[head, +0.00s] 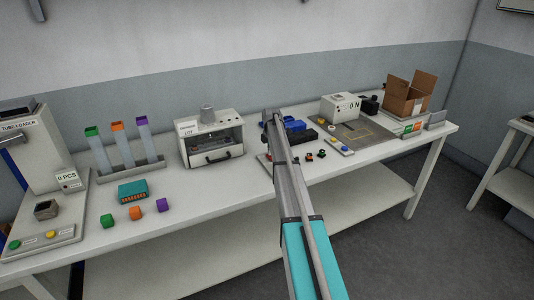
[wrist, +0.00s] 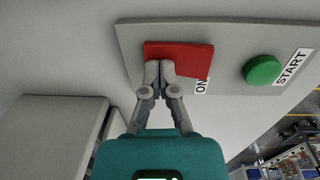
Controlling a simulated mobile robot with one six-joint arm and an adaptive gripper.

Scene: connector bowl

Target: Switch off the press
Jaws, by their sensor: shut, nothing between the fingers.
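In the wrist view a red switch (wrist: 180,55) sits on a grey panel (wrist: 225,84), with a label reading ON at its lower right edge. A round green button (wrist: 262,70) marked START is to its right on the same panel. My gripper (wrist: 160,66) is shut and empty, with its fingertips over the lower left part of the red switch. They look very close to it; I cannot tell whether they touch. In the head view a white unit (head: 341,106) reading 0 N stands on the bench beyond my arm. My arm hides part of the bench.
Several coloured cubes lie at the left front. A pale block (wrist: 55,135) is at the wrist view's lower left.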

